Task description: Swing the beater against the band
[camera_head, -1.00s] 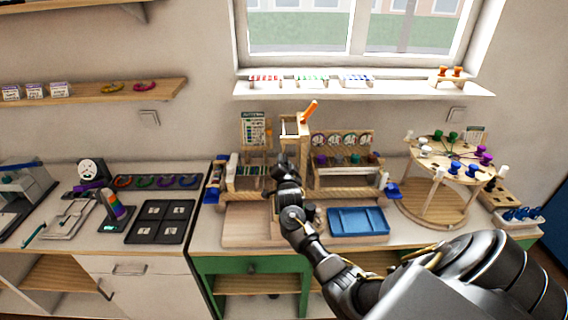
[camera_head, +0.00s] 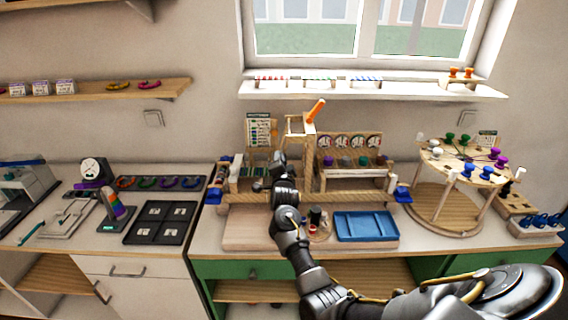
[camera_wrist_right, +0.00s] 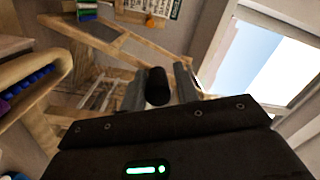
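My right gripper (camera_head: 280,160) is in front of the wooden frame (camera_head: 299,124) at the back of the middle counter. In the right wrist view its two fingers (camera_wrist_right: 158,92) stand on either side of a black cylinder (camera_wrist_right: 157,86), which nearly fills the gap and looks held, like a handle end. The rest of that piece is hidden, so I cannot tell for sure that it is the beater. An orange stick (camera_head: 317,110) leans at the top of the wooden frame. I cannot make out the band. My left gripper is not in view.
A blue tray (camera_head: 365,240) and a pale board (camera_head: 250,243) lie in front. A rack with round dials (camera_head: 351,142) stands right of the frame, and a round wooden stand (camera_head: 440,165) is farther right. A wooden rail (camera_head: 350,198) runs low across the middle.

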